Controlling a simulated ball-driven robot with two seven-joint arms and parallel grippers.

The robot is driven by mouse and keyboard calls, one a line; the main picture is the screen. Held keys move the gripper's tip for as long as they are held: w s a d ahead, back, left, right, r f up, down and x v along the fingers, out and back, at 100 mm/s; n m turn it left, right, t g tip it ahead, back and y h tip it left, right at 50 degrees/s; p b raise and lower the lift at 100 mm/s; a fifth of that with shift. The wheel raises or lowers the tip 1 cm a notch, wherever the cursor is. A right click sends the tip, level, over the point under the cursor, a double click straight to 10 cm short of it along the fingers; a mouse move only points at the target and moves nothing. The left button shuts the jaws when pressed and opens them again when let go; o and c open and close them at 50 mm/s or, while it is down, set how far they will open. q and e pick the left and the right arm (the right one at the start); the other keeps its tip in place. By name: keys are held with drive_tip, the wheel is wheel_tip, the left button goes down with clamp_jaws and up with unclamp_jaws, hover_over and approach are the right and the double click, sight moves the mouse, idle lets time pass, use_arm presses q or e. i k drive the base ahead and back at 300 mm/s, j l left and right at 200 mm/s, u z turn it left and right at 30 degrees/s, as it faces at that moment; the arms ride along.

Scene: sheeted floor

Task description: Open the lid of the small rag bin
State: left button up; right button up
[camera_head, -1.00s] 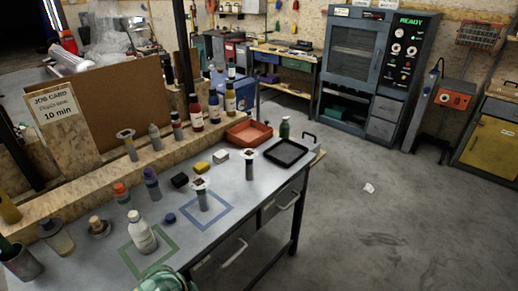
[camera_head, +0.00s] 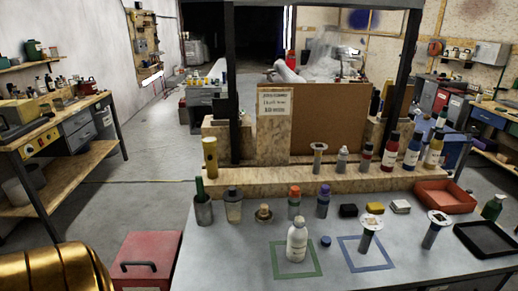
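A red box (camera_head: 150,250) with a black handle (camera_head: 139,265) on top stands at the lower left, beside the left end of the grey workbench. It looks like the small rag bin, and its top looks shut. Its lower part is cut off by the picture's bottom edge. Neither of my grippers shows in the head view, so I cannot see where they are relative to the bin.
A shiny gold ribbed shape (camera_head: 55,272) fills the lower left corner; I cannot tell what it is. The grey workbench (camera_head: 235,262) holds a white bottle (camera_head: 297,240), a red tray (camera_head: 445,197) and a black tray (camera_head: 487,240). Open floor (camera_head: 120,200) lies behind the bin.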

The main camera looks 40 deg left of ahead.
sight(147, 255)
drive_tip(key=u, duration=2.45)
